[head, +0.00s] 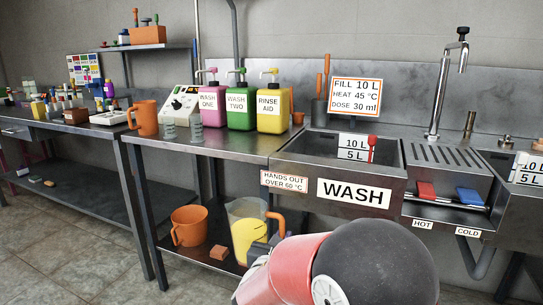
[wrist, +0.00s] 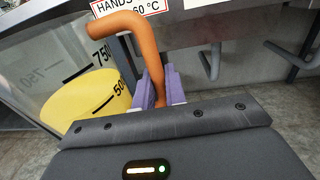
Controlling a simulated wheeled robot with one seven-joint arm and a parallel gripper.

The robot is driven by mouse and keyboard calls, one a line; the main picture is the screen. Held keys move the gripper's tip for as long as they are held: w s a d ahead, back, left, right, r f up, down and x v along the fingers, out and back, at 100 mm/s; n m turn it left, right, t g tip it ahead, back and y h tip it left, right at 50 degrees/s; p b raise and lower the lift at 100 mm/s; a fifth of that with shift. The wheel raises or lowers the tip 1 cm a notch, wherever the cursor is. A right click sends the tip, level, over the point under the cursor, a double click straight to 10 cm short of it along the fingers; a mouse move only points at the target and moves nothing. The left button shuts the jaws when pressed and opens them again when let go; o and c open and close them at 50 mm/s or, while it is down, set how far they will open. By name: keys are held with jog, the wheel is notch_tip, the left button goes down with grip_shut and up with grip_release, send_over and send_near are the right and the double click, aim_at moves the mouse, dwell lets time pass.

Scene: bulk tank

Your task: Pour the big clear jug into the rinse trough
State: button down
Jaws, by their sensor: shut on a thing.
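The big clear jug (head: 245,236) holds yellow liquid and has an orange handle. It is low under the front edge of the bench, left of my arm in the head view; whether its base touches the lower shelf is unclear. In the wrist view the jug (wrist: 66,66) shows volume marks, with the liquid near the 500 mark. My gripper (wrist: 160,88) has its purple fingers shut on the orange handle (wrist: 148,50). In the head view my arm hides most of the gripper. A trough at the right edge (head: 522,188), probably the rinse trough, is partly cut off; its name is not visible.
The WASH trough (head: 335,147) and a ribbed drainer (head: 445,155) with a tap (head: 437,100) lie left of that trough. Pump bottles (head: 241,104) stand on the bench. An orange jug (head: 188,226) and a brown block (head: 219,252) are on the lower shelf.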

jog(key=s+d+f, duration=0.3)
jog(key=d+f, duration=0.9)
jog(key=shift+d+f, duration=0.2)
jog(key=shift+d, duration=0.15)
jog(key=shift+s, duration=0.1)
